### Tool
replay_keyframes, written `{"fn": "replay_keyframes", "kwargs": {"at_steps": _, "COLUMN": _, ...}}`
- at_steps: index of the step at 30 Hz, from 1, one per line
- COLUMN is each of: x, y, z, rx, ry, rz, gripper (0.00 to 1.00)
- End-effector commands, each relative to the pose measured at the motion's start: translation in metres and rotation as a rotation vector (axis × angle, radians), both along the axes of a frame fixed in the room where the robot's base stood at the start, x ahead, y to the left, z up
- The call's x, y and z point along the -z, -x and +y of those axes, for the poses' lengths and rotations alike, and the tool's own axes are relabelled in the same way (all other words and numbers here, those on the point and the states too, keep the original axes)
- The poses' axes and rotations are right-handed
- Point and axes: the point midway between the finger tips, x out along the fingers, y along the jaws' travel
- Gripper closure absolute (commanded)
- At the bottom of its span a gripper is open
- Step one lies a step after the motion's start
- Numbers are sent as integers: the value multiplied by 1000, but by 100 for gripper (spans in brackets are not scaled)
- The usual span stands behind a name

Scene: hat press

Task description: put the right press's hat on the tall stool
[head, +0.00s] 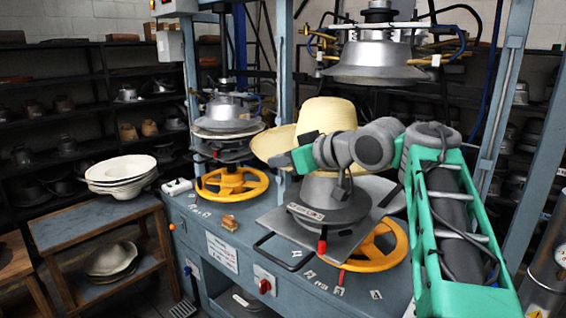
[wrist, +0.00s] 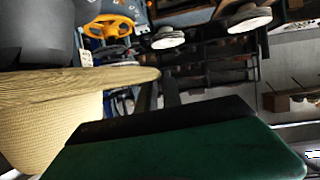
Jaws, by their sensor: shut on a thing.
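The pale straw hat (head: 326,113) is at the right press, between its raised upper head (head: 375,62) and its grey lower form (head: 330,205). In the head view, my gripper (head: 290,160) is at the hat's near brim, shut on it; the fingertips are hard to make out. The wrist view shows the hat's woven crown (wrist: 45,130) beside a large dark green finger (wrist: 180,150). I cannot tell whether the hat touches the form. No tall stool is clearly recognisable; a wooden piece (head: 14,262) at the left edge is cut off.
A wooden table (head: 90,222) at left holds a stack of white hats (head: 120,170), with more hats on its lower shelf. The left press (head: 228,112) stands between. A yellow handwheel (head: 378,250) is under the right form. Dark shelves line the walls. Some floor shows at lower left.

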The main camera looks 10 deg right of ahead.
Motion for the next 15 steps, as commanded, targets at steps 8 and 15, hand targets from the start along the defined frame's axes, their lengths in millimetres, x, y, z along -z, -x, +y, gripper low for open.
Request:
{"fn": "replay_keyframes", "kwargs": {"at_steps": 8, "x": 2, "y": 5, "z": 7, "rx": -2, "ry": 3, "rz": -4, "gripper": 100}}
{"fn": "replay_keyframes", "kwargs": {"at_steps": 15, "x": 3, "y": 22, "z": 30, "rx": -2, "ry": 2, "rz": -4, "gripper": 100}}
